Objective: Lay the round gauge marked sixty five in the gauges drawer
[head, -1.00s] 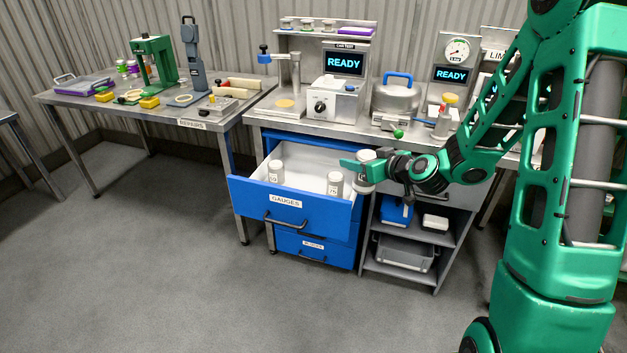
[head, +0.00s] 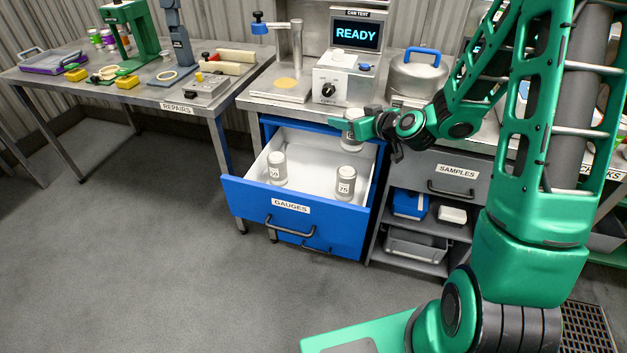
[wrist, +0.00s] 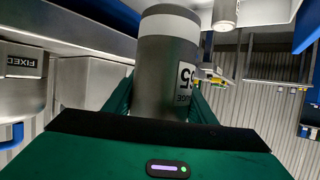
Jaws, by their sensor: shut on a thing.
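My gripper (head: 347,120) is shut on a grey round gauge (head: 351,139) with a pale band. The gauge also shows upright between the fingers in the wrist view (wrist: 166,75); its white label is turned partly away, with a 5 readable. The blue gauges drawer (head: 235,192), labelled GAUGES, is pulled open. The held gauge is over or near its back right corner; its exact height is unclear. Inside the drawer stand two similar gauges: one at the left (head: 277,168), apparently marked 59, and one marked 75 (head: 345,183) at the front right.
The drawer's white floor (head: 312,160) is clear between and behind the standing gauges. The bench top (head: 262,103) with the can test unit (head: 342,80) is just behind. The samples drawer (head: 450,172) is shut at the right, above shelves with bins.

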